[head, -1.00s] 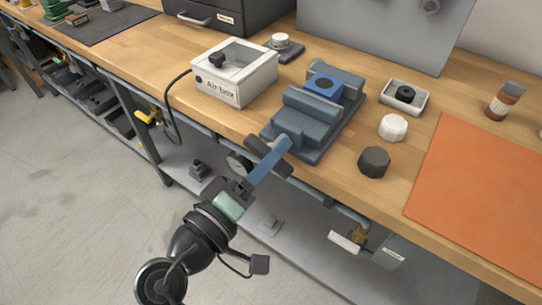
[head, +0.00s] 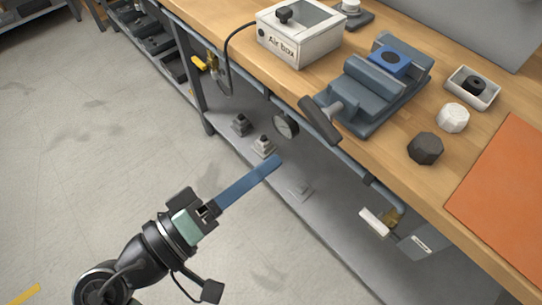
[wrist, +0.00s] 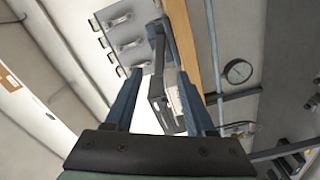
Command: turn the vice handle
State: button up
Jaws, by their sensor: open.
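The blue-grey vice (head: 385,88) sits at the bench's front edge in the head view, with a bright blue block (head: 389,60) in its jaws. Its dark bar handle (head: 318,121) sticks out in front of the edge, slanting down to the right. My gripper (head: 274,161) has long blue fingers and is below and left of the handle, clear of it and empty. The head view shows the fingers nearly edge-on, overlapping. In the wrist view my gripper (wrist: 160,74) has its fingers spread apart. A dark bar, probably the handle (wrist: 157,62), shows beyond them.
The Air box (head: 299,38) stands left of the vice, its hose hanging over the edge. Dark (head: 425,149) and white (head: 453,117) knobs lie right of the vice. The floor at left is clear.

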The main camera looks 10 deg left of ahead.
aim_at(316, 125)
jog(key=p, duration=0.4)
jog(key=r+p, duration=0.1)
jog(key=p, duration=0.3)
jog(key=shift+w+a+r+n, duration=0.1)
jog(key=shift+w+a+n, duration=0.1)
jog(key=shift+a+n, duration=0.15)
jog(key=x, duration=0.4)
jog(key=p+x, duration=0.1)
jog(key=x, duration=0.3)
jog(key=f+x, duration=0.1)
jog(key=x, duration=0.4)
jog(key=shift+d+p, duration=0.1)
jog(key=shift+p, duration=0.25)
grip_shut()
